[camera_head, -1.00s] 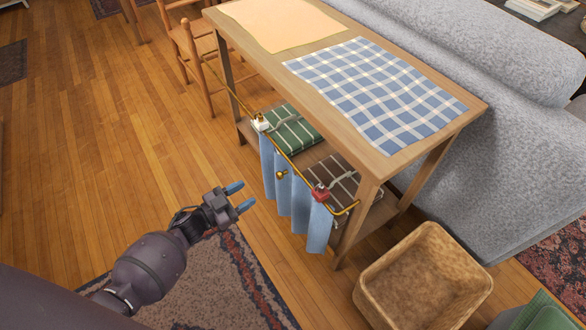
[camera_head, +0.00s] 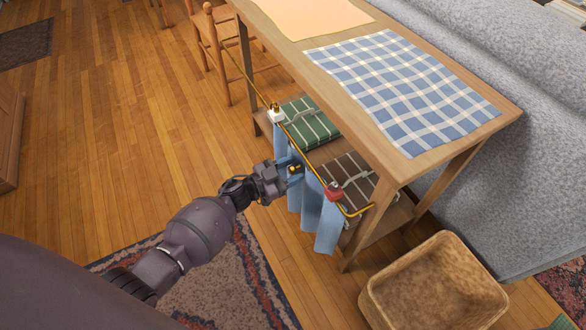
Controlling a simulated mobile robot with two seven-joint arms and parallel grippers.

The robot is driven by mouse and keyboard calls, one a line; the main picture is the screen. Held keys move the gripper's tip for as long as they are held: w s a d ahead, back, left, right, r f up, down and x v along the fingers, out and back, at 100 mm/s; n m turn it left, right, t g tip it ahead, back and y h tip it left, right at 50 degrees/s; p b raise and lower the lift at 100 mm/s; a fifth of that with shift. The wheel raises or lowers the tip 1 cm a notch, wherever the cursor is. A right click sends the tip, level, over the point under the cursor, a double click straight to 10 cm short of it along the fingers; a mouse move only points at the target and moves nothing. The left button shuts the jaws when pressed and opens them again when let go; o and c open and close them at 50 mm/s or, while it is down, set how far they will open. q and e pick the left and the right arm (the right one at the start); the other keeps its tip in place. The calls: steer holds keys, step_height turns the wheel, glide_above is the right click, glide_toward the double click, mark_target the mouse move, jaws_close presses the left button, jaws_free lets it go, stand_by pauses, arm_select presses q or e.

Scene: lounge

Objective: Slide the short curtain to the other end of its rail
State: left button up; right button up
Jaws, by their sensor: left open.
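The short blue curtain (camera_head: 325,226) hangs from a thin brass rail (camera_head: 253,84) along the front of the wooden console table. It is gathered at the near right end of the rail, between a white clip (camera_head: 276,115) and a red clip (camera_head: 334,190). A small brass knob (camera_head: 295,169) sits at the curtain's middle. My left gripper (camera_head: 291,170) is open, with its blue fingertips at the knob, partly in front of the curtain. I cannot tell whether the fingers touch it. My right gripper is out of view.
The console table (camera_head: 400,165) carries a checked blue cloth (camera_head: 400,90) on top and a green striped folded textile (camera_head: 312,122) on its shelf. A wicker basket (camera_head: 435,285) stands at the near right leg. A wooden chair (camera_head: 225,60) stands by the rail's far end.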

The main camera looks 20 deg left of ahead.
arm_select(q)
steer(key=shift+w+d, duration=0.1)
jaws_close()
stand_by(0.3)
